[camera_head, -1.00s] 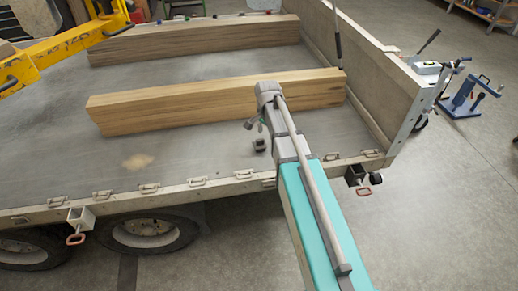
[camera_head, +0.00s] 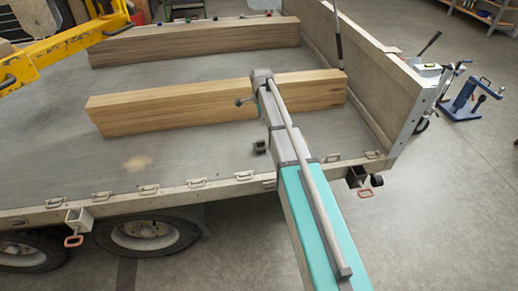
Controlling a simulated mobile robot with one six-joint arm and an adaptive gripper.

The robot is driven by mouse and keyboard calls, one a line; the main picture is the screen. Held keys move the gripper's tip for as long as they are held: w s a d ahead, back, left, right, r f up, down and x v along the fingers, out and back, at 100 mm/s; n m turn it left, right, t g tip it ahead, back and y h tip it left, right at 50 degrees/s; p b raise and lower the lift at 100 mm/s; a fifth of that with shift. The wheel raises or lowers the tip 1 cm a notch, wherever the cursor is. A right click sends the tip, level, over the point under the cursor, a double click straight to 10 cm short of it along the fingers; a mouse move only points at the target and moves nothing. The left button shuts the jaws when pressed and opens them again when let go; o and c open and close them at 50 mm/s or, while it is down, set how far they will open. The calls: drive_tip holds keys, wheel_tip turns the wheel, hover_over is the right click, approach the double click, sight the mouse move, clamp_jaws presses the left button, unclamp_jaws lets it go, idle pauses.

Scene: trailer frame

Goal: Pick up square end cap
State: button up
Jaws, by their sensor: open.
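My arm reaches out over the trailer deck (camera_head: 200,150), its far joint in front of the near wooden beam (camera_head: 165,108). A small dark part at its left side, which looks like my gripper (camera_head: 241,102), shows just in front of that beam. It is open, with nothing seen in it; its fingers are mostly hidden or too small to make out. A small dark blocky thing (camera_head: 260,147) shows on the deck close to the left of my arm. I cannot tell whether it is the square end cap. Several tiny coloured things lie along the far beam (camera_head: 200,40), too small to name.
A raised side board (camera_head: 365,75) closes the trailer's right end. A yellow lifting arm (camera_head: 60,45) reaches over the deck at the upper left. Metal loops line the near edge (camera_head: 150,190). A blue stand (camera_head: 467,100) is on the floor at right. The deck's left part is clear.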

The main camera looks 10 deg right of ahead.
sight(260, 141)
drive_tip(key=shift+f+b, duration=4.2)
drive_tip(key=shift+f, duration=0.1)
drive_tip(key=shift+f, duration=0.1)
wheel_tip(260, 141, down, 5)
drive_tip(key=b, duration=0.5)
drive_tip(key=shift+w+a, duration=0.1)
drive_tip(key=shift+a, duration=0.05)
clamp_jaws()
